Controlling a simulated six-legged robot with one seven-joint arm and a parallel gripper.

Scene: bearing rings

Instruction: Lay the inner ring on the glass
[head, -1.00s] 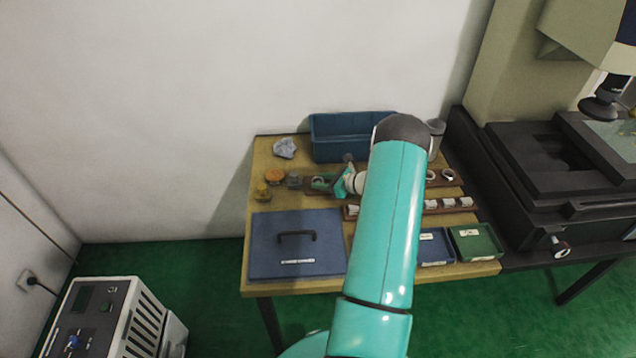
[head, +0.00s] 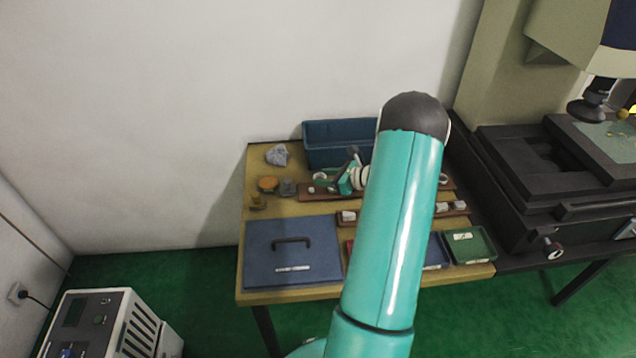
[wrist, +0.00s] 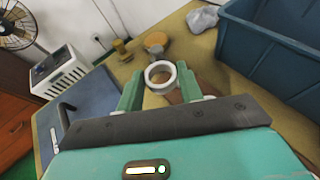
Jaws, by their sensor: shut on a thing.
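A pale metal ring (wrist: 161,90) sits between the two green fingers of my gripper (wrist: 159,84) in the wrist view. The fingers are shut on it, and its open hole faces the camera. In the head view my gripper (head: 328,184) is over the left end of the brown ring rack, and part of my arm hides the rack's middle. The glass (head: 612,138) is a pale greenish plate on the dark stage of the machine at the far right, well away from my gripper.
A blue bin (head: 340,140) stands at the table's back. A blue lidded case (head: 292,250) lies front left, and a green tray (head: 470,245) front right. A grey cloth (head: 277,155) and an orange-topped tin (head: 267,184) are at the left. The dark machine (head: 535,165) adjoins the table's right edge.

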